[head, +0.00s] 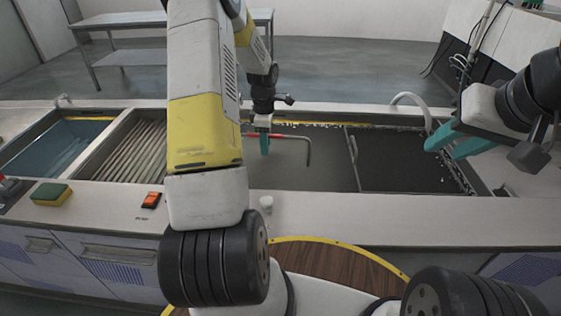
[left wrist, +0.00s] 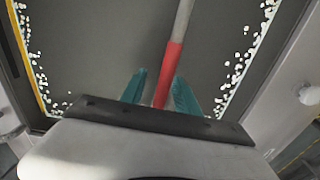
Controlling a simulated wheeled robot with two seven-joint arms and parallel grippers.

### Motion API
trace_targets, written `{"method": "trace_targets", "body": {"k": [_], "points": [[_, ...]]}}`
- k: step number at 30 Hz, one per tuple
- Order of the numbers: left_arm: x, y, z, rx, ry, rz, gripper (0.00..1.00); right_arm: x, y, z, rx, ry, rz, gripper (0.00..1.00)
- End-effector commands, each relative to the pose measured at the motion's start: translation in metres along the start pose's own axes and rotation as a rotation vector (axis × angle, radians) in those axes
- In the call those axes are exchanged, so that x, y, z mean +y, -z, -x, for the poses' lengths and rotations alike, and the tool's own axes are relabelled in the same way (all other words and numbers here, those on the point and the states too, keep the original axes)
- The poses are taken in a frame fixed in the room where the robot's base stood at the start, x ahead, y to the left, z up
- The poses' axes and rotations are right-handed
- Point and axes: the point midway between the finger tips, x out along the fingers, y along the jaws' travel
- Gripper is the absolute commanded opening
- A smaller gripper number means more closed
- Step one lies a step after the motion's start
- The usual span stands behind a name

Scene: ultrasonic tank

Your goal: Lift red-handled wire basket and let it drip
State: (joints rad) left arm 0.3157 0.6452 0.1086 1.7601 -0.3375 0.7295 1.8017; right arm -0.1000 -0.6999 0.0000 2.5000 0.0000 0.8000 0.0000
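A bar with a red grip (head: 283,135) and a grey bent end lies over the grey tank section in the head view. The red part also shows in the left wrist view (left wrist: 172,65). My left gripper (head: 264,144) is at the red part. In the left wrist view its teal fingers (left wrist: 160,90) stand either side of it, with a gap on the left side. A dark, mesh-like section (head: 405,160) is at the tank's right; I cannot tell whether it is the basket. My right gripper (head: 454,146) is over that section's right end, its fingers apart and empty.
A water-filled basin (head: 55,143) and a ribbed compartment (head: 130,146) lie to the left. A yellow-green sponge (head: 51,194) and an orange switch (head: 151,200) are on the front ledge. A curved white spout (head: 412,97) rises behind the right section.

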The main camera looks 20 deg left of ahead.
Motion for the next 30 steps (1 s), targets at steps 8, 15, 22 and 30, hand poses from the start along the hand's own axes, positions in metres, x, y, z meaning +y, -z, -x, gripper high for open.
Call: {"method": "trace_targets", "body": {"k": [8,15,22,30], "points": [[0.000,0.000,0.000,0.000,0.000,0.000,0.00,0.000,0.000,0.000,0.000,0.000,0.000,0.36],[0.001,-0.001,0.002,-0.001,-0.003,-0.001,0.00,0.000,0.000,0.000,0.000,0.000,0.000,0.36],[0.002,-0.001,0.011,0.000,-0.005,-0.001,0.00,0.000,0.000,0.000,0.000,0.000,0.000,0.36],[0.002,-0.001,0.058,-0.001,-0.007,-0.002,0.00,0.000,0.000,0.000,0.000,0.000,0.000,0.36]]}}
